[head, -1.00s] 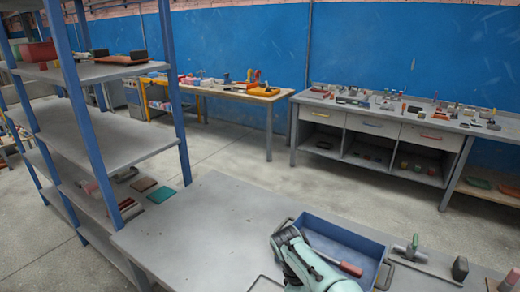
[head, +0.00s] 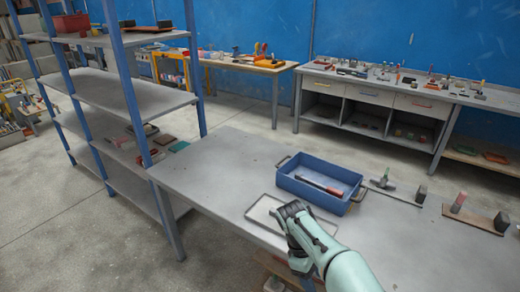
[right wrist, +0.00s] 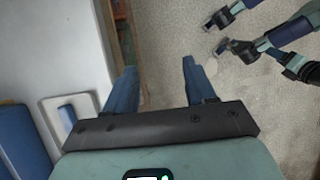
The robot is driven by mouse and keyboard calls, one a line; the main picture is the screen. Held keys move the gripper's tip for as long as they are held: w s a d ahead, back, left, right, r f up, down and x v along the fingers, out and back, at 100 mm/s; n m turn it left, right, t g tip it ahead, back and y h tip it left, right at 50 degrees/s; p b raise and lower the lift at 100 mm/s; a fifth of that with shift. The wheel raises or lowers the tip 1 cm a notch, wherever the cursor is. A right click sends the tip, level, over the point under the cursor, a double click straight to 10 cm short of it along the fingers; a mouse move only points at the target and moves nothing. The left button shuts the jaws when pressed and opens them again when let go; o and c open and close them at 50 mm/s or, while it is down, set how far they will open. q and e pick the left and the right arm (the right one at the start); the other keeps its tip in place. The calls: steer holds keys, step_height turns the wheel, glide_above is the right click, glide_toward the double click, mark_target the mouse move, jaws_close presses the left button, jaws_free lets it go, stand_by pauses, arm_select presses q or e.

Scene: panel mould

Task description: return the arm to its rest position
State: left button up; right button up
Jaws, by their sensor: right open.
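My right arm (head: 335,262) comes in from the bottom right of the head view, with its bent part over the near edge of the grey worktable. Its fingers cannot be made out there. In the right wrist view my right gripper (right wrist: 160,88) is open, with its two blue fingers apart and nothing between them. It is beside the table edge, with concrete floor beyond the fingers.
The worktable (head: 225,170) bears a pale shallow tray (head: 260,222), partly behind my arm, and a blue bin (head: 347,186) holding a red-handled tool. A blue-post shelf (head: 120,95) stands at left. Floor beyond the table is clear.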

steer(key=s+f+m+y+p, duration=0.1)
steer(key=s+f+m+y, duration=0.15)
steer(key=f, duration=0.85)
steer(key=s+f+m+y, duration=0.1)
steer(key=s+f, duration=0.2)
steer(key=f, duration=0.8)
arm_select(q)
steer(key=w+r+p, duration=0.2)
steer(key=r, duration=0.1)
steer(key=shift+w+r, duration=0.1)
steer(key=shift+r, duration=0.15)
arm_select(e)
steer(key=s+f+m+y, duration=0.1)
steer(key=s+f+m, duration=0.2)
steer(key=s, duration=0.4)
steer(key=s+a+f+m+t+y, duration=0.1)
steer(key=s+f+m, duration=0.2)
steer(key=s, duration=0.5)
steer(key=s+a+f+m+y, duration=0.1)
steer(key=s+f+m+y, duration=0.1)
steer(key=s+f+m, duration=0.2)
steer(key=s+m, duration=0.1)
steer(key=s, duration=0.2)
steer(key=shift+s+m+t, duration=0.3)
steer(key=shift+s+m, duration=0.05)
steer(key=shift+s, duration=0.05)
